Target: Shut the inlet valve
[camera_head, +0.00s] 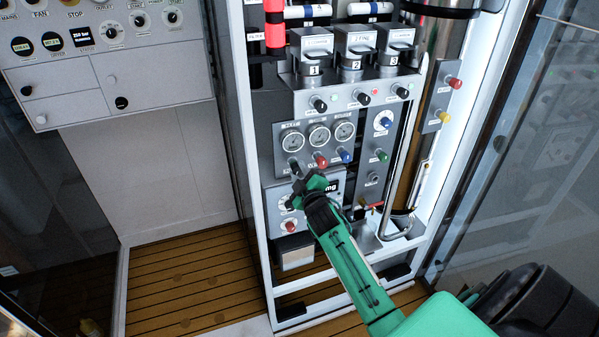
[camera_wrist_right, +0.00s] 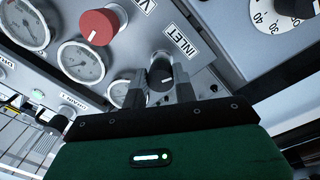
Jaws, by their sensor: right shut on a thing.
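The inlet valve is a black knob (camera_wrist_right: 160,72) with a white pointer mark. The INLET label (camera_wrist_right: 180,42) sits beside it on the grey panel. In the head view the knob (camera_head: 293,162) is the leftmost of the row under the gauges, partly hidden by my gripper. My right gripper (camera_head: 299,174) reaches up to the panel from the lower right. In the right wrist view its fingers (camera_wrist_right: 161,88) stand on both sides of the knob, shut on it. My left gripper is not in view.
A red knob (camera_head: 320,160) and a blue knob (camera_head: 345,155) sit to the right in the same row. Round gauges (camera_head: 319,137) are just above. A white cabinet frame (camera_head: 250,150) borders the panel's left.

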